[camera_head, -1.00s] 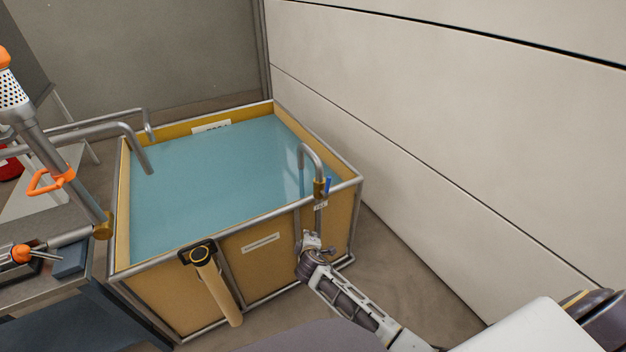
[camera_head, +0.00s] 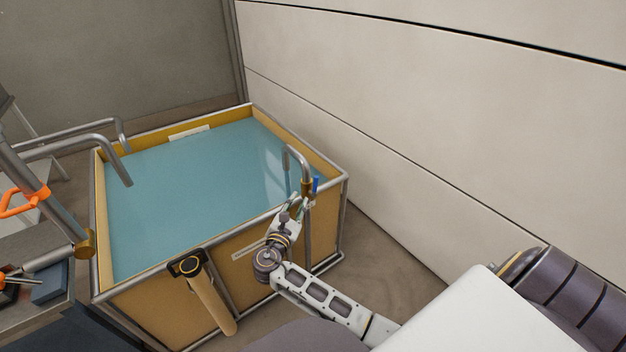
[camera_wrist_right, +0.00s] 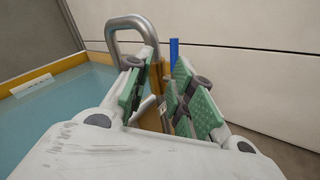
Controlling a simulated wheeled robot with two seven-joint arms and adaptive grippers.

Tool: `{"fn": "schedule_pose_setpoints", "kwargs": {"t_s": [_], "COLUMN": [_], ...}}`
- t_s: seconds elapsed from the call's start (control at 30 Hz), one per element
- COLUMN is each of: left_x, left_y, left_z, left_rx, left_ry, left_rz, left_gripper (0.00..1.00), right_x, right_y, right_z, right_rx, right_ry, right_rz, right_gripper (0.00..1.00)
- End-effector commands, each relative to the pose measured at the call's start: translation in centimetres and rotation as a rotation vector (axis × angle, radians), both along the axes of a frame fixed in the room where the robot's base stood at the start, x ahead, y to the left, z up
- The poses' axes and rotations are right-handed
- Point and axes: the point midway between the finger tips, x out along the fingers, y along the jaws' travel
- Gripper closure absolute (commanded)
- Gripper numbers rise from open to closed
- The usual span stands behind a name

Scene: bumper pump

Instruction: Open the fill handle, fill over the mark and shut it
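The blue fill handle (camera_head: 316,184) stands upright beside the brass valve (camera_head: 306,187) on the bent grey fill pipe (camera_head: 289,153), at the tank's front right corner. My right gripper (camera_head: 298,204) is just below and left of the valve. In the right wrist view, its green-padded fingers (camera_wrist_right: 164,82) are apart, with the valve and pipe ahead between them. The blue handle (camera_wrist_right: 174,52) rises there beyond the right finger, and I see no contact with it. The tank (camera_head: 326,222) holds blue water (camera_head: 190,195). I cannot make out a level mark. My left gripper is out of view.
A yellow tube with a black top (camera_head: 205,290) leans on the tank's front. Bent grey pipes (camera_head: 85,145) reach over its left side. The pale wall (camera_head: 450,140) is close on the right.

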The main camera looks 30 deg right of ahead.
Motion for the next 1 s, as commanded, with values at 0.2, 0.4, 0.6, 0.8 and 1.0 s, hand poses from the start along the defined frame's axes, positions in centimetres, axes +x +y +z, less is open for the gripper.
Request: {"fn": "schedule_pose_setpoints", "kwargs": {"t_s": [0.2,0.4,0.6,0.8,1.0], "left_x": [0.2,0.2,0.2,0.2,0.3], "left_y": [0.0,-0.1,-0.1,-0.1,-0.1], "left_z": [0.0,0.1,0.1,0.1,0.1], "left_rx": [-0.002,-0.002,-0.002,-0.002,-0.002], "left_ry": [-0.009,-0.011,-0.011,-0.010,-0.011], "left_rz": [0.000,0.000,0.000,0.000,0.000], "left_gripper": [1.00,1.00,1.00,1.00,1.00], "right_x": [-1.1,-1.3,-1.3,-1.2,-1.0], "right_y": [-0.9,-1.1,-1.1,-1.1,-1.4], "right_z": [0.3,0.3,0.2,0.2,0.2], "right_rx": [-0.153,-0.227,-0.244,-0.242,-0.242], "right_ry": [0.158,0.250,0.270,0.269,0.269], "right_rz": [-0.065,-0.072,-0.071,-0.071,-0.071], "right_gripper": [0.76,0.76,0.76,0.76,0.76]}}
